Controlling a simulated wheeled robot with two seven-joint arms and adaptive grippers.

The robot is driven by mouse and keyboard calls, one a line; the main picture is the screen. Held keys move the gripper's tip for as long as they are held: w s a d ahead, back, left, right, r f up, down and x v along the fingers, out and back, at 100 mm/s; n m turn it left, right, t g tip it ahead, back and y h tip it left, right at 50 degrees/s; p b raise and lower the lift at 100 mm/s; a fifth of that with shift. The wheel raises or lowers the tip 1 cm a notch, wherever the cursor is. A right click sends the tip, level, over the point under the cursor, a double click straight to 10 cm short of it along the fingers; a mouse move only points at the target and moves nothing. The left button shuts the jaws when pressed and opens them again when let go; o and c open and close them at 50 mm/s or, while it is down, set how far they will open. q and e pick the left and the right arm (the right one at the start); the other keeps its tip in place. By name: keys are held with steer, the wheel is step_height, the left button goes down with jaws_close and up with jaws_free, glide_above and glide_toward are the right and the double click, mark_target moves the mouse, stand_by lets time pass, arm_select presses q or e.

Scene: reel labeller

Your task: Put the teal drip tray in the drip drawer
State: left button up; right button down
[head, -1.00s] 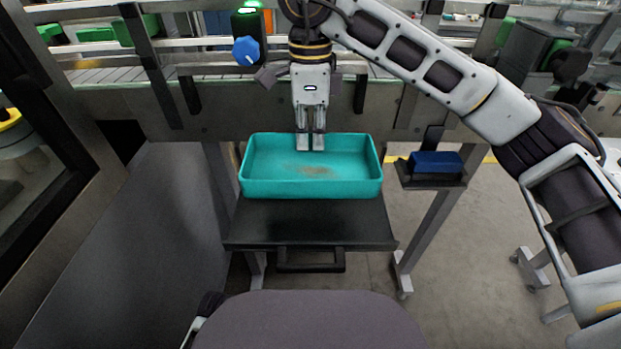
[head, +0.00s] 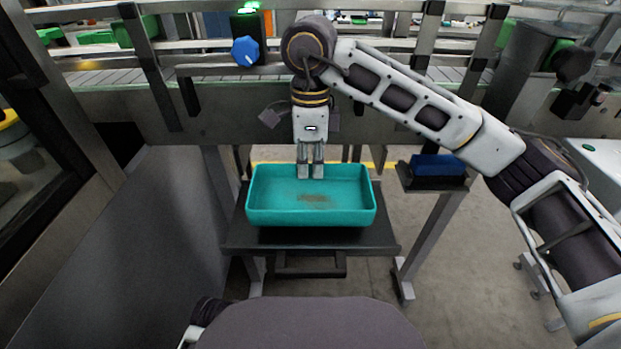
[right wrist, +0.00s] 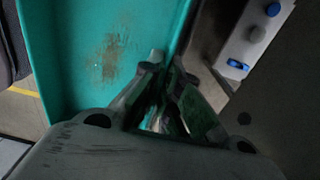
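The teal drip tray (head: 312,217) is an open, level, rectangular tray with a brown stain on its floor. In the head view it is over the black drip drawer (head: 236,236), which is pulled out toward me with its handle at the front. I cannot tell whether the tray touches the drawer. My right gripper (head: 311,172) points down at the middle of the tray's far wall and is shut on it. In the right wrist view the fingers (right wrist: 165,95) close at the wall of the tray (right wrist: 75,60). My left gripper is out of view.
A blue block (head: 438,165) sits on a small dark shelf right of the drawer. A blue knob (head: 245,50) and the conveyor frame (head: 230,115) stand behind. A grey panel (head: 140,240) bounds the left side. Open floor lies to the right.

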mark_target(311, 177)
step_height(311, 177, down, 3)
steer(key=shift+f, duration=0.1)
steer(key=shift+f+b, duration=0.3)
steer(key=shift+f, duration=0.05)
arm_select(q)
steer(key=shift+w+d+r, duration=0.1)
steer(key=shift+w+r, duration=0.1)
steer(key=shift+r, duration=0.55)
arm_select(e)
steer(key=shift+f, duration=0.1)
steer(key=c, duration=1.9)
jaws_free()
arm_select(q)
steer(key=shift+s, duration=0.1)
